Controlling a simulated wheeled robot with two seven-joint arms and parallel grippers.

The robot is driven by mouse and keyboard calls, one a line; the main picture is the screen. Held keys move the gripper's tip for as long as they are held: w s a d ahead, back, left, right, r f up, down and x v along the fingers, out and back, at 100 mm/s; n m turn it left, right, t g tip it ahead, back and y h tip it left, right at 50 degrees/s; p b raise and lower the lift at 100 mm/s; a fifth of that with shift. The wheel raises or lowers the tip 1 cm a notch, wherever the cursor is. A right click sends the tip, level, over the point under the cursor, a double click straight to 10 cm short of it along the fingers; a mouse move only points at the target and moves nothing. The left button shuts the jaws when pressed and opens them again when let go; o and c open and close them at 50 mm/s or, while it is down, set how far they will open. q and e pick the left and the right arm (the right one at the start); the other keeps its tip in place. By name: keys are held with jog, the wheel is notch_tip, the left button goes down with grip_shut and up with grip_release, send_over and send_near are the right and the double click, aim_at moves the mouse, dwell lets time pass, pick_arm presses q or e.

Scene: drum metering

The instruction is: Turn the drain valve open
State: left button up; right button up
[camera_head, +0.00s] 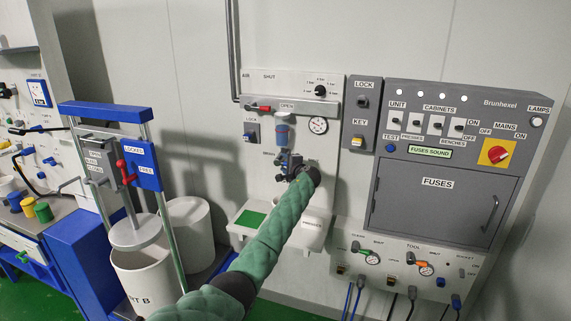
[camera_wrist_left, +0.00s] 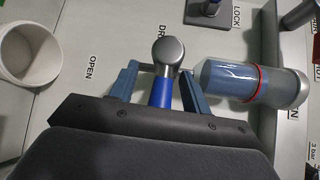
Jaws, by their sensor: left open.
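The drain valve (camera_wrist_left: 163,90) shows in the left wrist view as a blue handle with a round grey metal end. A partly hidden label starting "DR" lies behind it, and an "OPEN" label is to its left. My left gripper (camera_wrist_left: 158,88) is open, with one blue-grey finger on each side of the handle. I cannot tell whether either finger touches it. In the head view my left gripper (camera_head: 288,162) is at the wall panel below the air unit, and it and the wrist mostly hide the valve.
A blue-grey filter bowl (camera_wrist_left: 232,80) is close to the right finger; it also shows in the head view (camera_head: 282,130). The fuse cabinet (camera_head: 440,190) stands to the right, and a blue-framed press (camera_head: 105,112) to the left.

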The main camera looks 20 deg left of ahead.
pick_arm(q)
jog(key=c, duration=1)
jog(key=shift+f, duration=0.1)
grip_shut()
pick_arm(e)
jog(key=shift+d, duration=0.15)
